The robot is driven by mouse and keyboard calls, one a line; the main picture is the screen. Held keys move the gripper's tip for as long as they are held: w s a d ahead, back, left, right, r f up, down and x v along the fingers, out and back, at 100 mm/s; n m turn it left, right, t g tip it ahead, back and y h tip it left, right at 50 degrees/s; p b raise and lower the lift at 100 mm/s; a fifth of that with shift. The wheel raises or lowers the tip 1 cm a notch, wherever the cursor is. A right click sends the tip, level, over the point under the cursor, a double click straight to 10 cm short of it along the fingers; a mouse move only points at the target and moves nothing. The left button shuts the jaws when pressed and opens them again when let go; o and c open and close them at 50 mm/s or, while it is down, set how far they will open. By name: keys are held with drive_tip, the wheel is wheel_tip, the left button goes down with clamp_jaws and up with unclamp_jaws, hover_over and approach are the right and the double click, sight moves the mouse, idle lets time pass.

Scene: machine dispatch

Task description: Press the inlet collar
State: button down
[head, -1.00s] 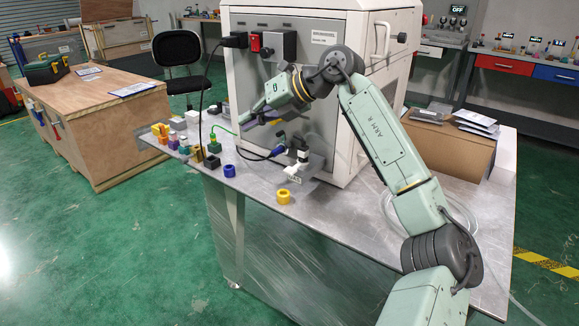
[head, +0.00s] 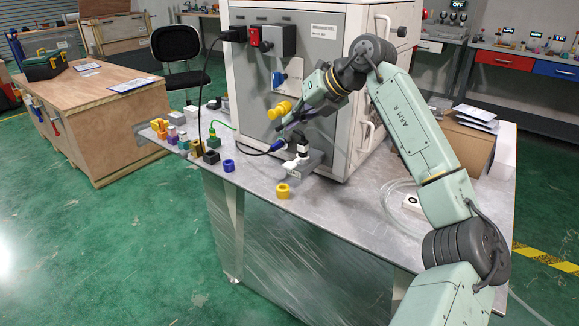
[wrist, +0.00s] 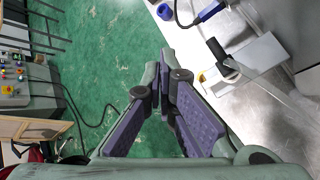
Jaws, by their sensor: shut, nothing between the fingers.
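A yellow knob-like fitting (head: 279,109) sticks out of the machine's front face. It may be the inlet collar; I cannot tell for sure. My gripper (head: 284,123) is just below and right of it in the head view, and whether they touch is unclear. In the wrist view my gripper (wrist: 166,76) has its purple-padded fingers together with nothing between them. The machine (head: 300,60) is a large pale cabinet on a metal table (head: 330,220).
A grey block with a white fitting (head: 298,160) and a blue plug (head: 279,146) stands below my gripper. A yellow ring (head: 283,191) and a blue ring (head: 229,165) lie on the table. Several small coloured parts line its left edge. Clear tubing (head: 395,198) lies at the right.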

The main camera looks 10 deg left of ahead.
sight(292, 163)
wheel_tip(292, 163, down, 8)
drive_tip(key=b, duration=0.5)
idle(1.2)
drive_tip(key=shift+f, duration=0.35)
drive_tip(key=shift+f+b, duration=0.8)
drive_tip(key=shift+f, duration=0.05)
idle(1.0)
drive_tip(key=shift+r, duration=0.15)
drive_tip(key=shift+r+p, duration=0.95)
drive_tip(key=shift+r, duration=0.15)
wheel_tip(292, 163, up, 5)
drive_tip(key=p, duration=0.4)
drive_tip(key=shift+r, duration=0.1)
